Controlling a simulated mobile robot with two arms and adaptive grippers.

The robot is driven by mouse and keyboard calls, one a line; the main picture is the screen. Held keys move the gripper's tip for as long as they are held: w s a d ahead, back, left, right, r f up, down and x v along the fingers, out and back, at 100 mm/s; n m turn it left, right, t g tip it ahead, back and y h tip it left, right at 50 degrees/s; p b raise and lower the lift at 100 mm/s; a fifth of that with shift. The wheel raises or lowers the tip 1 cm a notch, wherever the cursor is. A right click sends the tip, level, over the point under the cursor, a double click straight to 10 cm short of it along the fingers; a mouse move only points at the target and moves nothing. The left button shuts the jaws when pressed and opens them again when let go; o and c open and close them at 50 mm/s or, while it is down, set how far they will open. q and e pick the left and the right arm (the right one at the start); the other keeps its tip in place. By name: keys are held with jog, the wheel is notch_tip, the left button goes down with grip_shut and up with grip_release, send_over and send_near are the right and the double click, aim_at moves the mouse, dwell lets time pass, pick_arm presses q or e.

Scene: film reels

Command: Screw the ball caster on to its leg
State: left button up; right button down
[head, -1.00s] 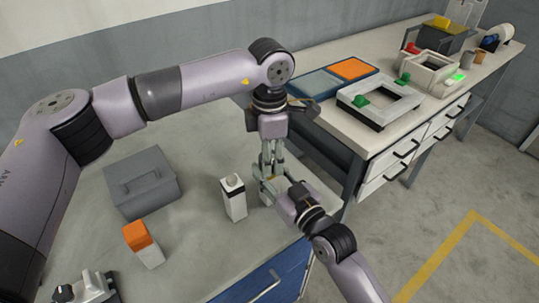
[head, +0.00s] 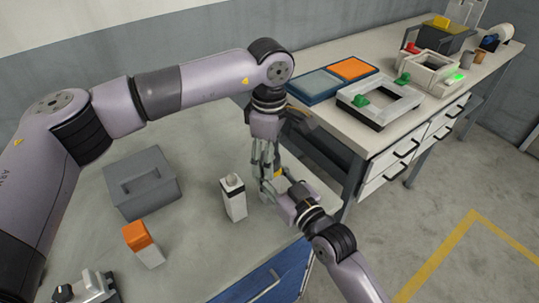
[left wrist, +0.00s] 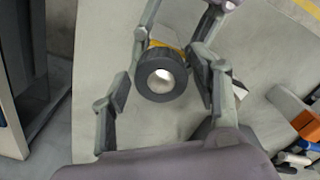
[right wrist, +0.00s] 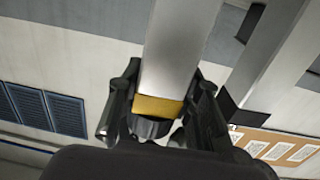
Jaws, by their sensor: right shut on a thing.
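The ball caster (left wrist: 162,75) is a dark ring with a pale ball, facing the camera in the left wrist view. A yellow band (left wrist: 168,46) is directly behind it. My left gripper (head: 263,178) comes down from above; in the left wrist view its fingers (left wrist: 163,88) stand open on both sides of the ring, with small gaps. My right gripper (head: 282,188) is shut on the leg near the yellow band. In the right wrist view the silver leg (right wrist: 180,50) rises from between its fingers (right wrist: 158,110). I cannot tell how far the caster is threaded.
On the table stand a white block (head: 234,204) with a rounded top, an orange-and-white block (head: 140,237), and a grey box (head: 142,188). A rear bench (head: 370,140) holds a tray (head: 345,82) and frame fixtures.

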pick_arm(q)
jog(key=shift+r, duration=0.1)
jog(key=shift+r, duration=2.15)
jog(key=shift+c, duration=0.4)
jog(key=n, duration=0.3)
jog(key=shift+r, duration=0.4)
jog(key=n, duration=0.2)
jog(key=r+n, duration=0.1)
jog(key=n, duration=0.5)
jog(key=shift+r, duration=0.35)
jog(key=n, duration=0.2)
jog(key=r+n, duration=0.1)
jog(key=n, duration=0.1)
jog(key=shift+n, duration=0.4)
